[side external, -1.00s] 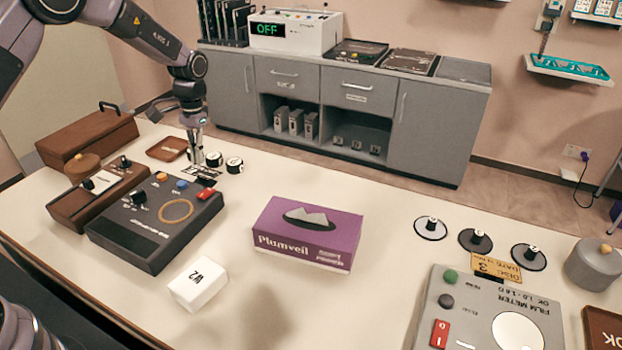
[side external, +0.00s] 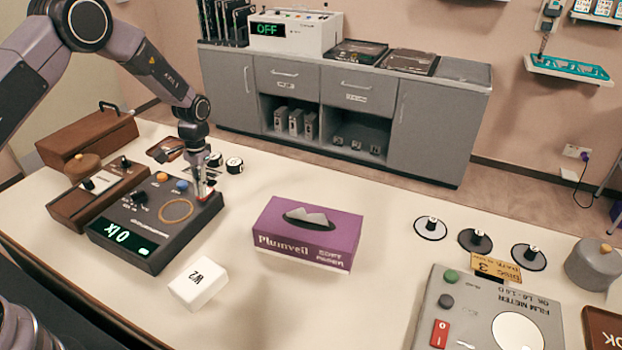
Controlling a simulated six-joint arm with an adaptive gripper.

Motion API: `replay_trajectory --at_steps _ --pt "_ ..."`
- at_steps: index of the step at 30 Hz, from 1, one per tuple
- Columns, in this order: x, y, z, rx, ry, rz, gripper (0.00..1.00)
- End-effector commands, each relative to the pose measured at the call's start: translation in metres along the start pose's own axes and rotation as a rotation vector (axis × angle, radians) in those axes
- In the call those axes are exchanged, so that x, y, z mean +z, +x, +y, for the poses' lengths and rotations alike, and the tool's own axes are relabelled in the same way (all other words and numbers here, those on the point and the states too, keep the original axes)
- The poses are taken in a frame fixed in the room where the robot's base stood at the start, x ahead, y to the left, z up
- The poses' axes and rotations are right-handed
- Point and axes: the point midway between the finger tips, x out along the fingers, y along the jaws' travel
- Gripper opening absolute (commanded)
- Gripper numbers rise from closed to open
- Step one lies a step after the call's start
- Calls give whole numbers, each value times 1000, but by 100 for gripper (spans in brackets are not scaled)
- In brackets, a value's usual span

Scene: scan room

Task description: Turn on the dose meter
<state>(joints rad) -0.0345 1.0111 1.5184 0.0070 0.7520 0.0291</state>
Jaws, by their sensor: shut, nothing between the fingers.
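A dark box meter (side external: 150,255) with knobs and a yellow ring stands on the table at the left. Its printed name is too small to read, so I cannot tell for sure that it is the dose meter. Its front display (side external: 124,238) is lit with green characters, upside down to this view. My gripper (side external: 204,193) is shut and empty, pointing down at the red switch (side external: 206,196) on the meter's far right corner. The fingertips are at the switch and partly hide it; I cannot tell whether they still touch it.
A purple tissue box (side external: 310,235) and a white W2 block (side external: 198,283) stand right of the meter. A grey film meter (side external: 465,310) with its own red switch is at the front right. A box reading OFF (side external: 295,32) stands on the back counter.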

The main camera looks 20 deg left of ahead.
Motion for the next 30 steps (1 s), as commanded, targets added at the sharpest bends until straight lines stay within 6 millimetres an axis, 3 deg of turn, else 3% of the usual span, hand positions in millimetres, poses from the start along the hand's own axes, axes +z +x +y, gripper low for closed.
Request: replay_trajectory --at_steps 30 --pt "-15 -5 0 0 0 2 0"
